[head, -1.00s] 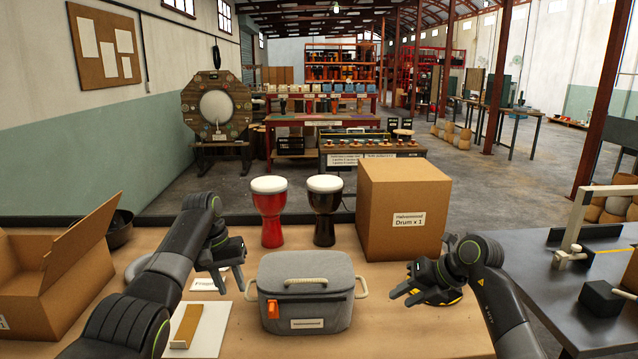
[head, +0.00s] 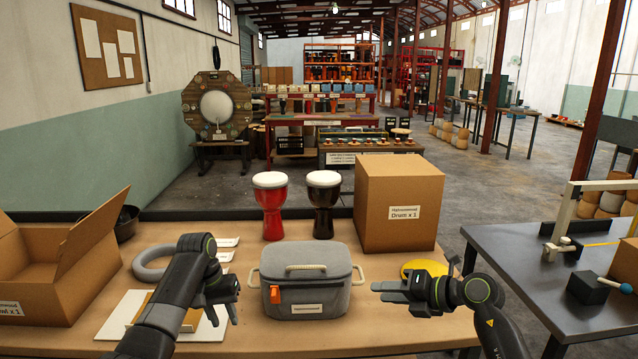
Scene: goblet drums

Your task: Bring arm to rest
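My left gripper (head: 236,300) is at the left of the grey fabric case (head: 336,290), low over the table near a white board. It looks open, with nothing between its fingers. My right gripper (head: 380,291) is to the right of the case, its fingers pointing left toward it. It also looks open and empty. Both grippers are apart from the case. The case stands upright with an orange clip on its front and a beige handle on top.
A red drum (head: 272,208) and a black drum (head: 323,206) stand behind the case, beside a closed cardboard box (head: 398,200). An open box (head: 58,262), a grey ring (head: 150,268) and a yellow disc (head: 424,267) are on the table (head: 265,338). A dark side table (head: 520,262) is at right.

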